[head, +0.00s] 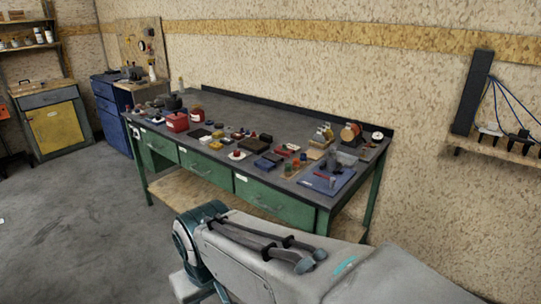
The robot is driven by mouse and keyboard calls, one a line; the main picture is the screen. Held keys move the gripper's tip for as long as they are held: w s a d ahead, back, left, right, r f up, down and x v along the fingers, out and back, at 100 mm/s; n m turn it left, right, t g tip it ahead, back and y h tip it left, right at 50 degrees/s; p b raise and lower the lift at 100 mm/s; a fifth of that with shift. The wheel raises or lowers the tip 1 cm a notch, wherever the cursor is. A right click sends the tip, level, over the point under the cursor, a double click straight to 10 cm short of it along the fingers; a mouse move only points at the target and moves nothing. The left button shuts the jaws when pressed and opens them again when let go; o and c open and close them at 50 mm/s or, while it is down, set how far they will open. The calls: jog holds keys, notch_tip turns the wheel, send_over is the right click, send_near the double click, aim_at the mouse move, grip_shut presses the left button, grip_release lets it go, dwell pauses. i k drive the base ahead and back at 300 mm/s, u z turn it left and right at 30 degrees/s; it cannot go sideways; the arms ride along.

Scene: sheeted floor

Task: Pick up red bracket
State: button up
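Several small red items lie among other parts on the dark top of the green workbench (238,107). They include a flat red piece (281,152) right of the middle and a small red-topped item (237,155) near the front edge. A larger red container (177,122) and a red jar (197,114) stand farther left. The items are too small for me to tell which is the red bracket. My arm fills the lower middle and right of the picture, in front of the bench. My gripper is not in view.
A blue mat (328,181) with small things lies at the bench's right end. A blue drawer cabinet (112,112) and a yellow-doored cabinet (57,127) stand at the left. A wall shelf (495,147) with cables is at the right. The grey floor (75,225) at left is clear.

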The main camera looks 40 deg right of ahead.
aim_at(278, 151)
jog(key=z, duration=1.2)
